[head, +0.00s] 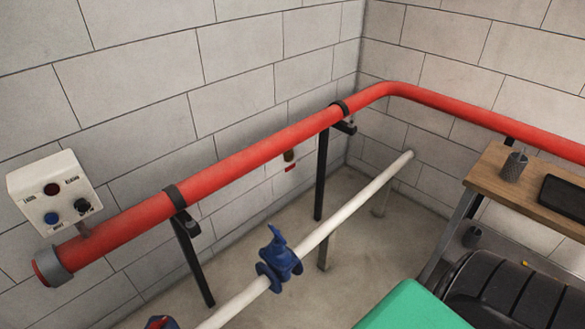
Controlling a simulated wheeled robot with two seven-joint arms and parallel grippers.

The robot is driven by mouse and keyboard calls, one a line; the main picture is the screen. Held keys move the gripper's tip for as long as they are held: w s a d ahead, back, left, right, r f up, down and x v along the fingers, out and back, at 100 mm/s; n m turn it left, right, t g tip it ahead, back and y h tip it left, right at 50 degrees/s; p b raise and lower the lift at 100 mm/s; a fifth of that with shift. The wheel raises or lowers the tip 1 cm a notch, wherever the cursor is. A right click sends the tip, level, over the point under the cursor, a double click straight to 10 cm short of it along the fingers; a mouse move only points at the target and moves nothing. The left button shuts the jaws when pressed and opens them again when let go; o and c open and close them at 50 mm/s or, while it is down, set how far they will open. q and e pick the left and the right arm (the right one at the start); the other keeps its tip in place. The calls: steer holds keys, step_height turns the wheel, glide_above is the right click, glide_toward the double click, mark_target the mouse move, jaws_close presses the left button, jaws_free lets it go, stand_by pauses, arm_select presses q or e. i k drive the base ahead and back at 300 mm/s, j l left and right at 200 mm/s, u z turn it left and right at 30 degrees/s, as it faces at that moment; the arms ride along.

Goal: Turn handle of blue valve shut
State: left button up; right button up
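The blue valve (277,267) sits on a white pipe (340,220) in the lower middle of the head view. Its blue handle (276,240) is on top and points up and slightly left. The handle's exact turn position is hard to tell at this size. Neither of my grippers shows in this view. Another blue and red part (161,322) is cut off at the bottom edge, left of the valve.
A red pipe (260,148) on dark stands (321,175) runs behind and above the white pipe. A control box (55,192) is at left. At right are a wooden table (485,180), a black chair (510,295) and a green surface (410,310).

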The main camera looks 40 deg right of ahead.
mark_target(277, 233)
steer(key=z, duration=1.1)
